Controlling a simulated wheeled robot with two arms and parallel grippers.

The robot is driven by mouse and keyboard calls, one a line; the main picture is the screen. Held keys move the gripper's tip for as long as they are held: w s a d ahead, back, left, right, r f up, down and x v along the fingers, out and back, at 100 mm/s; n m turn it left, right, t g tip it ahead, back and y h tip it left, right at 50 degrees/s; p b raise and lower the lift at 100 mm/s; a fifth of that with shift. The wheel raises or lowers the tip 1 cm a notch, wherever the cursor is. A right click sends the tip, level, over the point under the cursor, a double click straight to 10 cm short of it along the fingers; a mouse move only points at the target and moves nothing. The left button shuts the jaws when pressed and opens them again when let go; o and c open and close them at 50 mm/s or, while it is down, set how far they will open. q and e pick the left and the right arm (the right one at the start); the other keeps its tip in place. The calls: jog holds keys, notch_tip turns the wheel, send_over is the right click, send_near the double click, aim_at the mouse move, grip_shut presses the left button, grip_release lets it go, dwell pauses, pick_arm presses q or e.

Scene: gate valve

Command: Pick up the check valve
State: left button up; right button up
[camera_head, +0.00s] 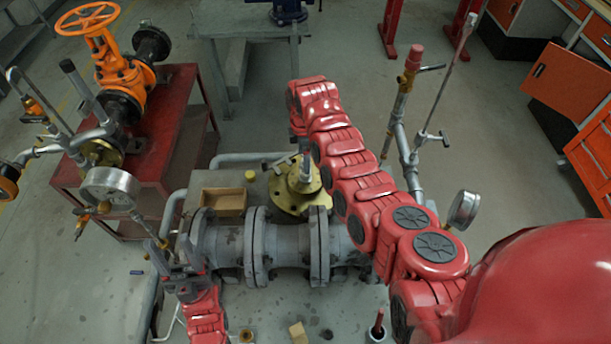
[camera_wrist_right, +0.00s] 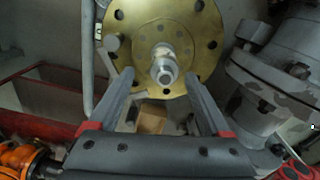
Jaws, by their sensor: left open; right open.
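A brass-coloured flanged fitting (camera_head: 293,194) with a grey upright stem sits on the work table behind the grey flanged pipe. I take it as the check valve, but cannot be sure. In the right wrist view its round flange (camera_wrist_right: 190,40) shows bolt holes and a metal stem in the centre. My right gripper (camera_wrist_right: 170,82) is open, its fingers pointing toward the flange with the stem between their tips in the picture; contact cannot be told. In the head view my red right arm hides it. My left gripper (camera_head: 183,262) is open at the left end of the pipe, holding nothing visible.
The grey flanged pipe (camera_head: 288,245) lies across the table. A small open box (camera_head: 223,201) is left of the fitting. Pressure gauges stand at left (camera_head: 110,188) and right (camera_head: 464,210). An orange valve (camera_head: 122,72) rests on a red stand (camera_head: 178,125). Small blocks lie at the table's front.

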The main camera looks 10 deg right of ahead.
aim_at(305, 179)
notch_tip(305, 179, down, 2)
jog(key=shift+s+f, duration=0.15)
notch_tip(305, 179, down, 4)
jog(key=shift+s+d+f+b, duration=0.15)
jog(key=shift+f+b, duration=0.1)
jog(key=shift+b, duration=0.8)
jog(key=shift+r, duration=0.1)
grip_shut()
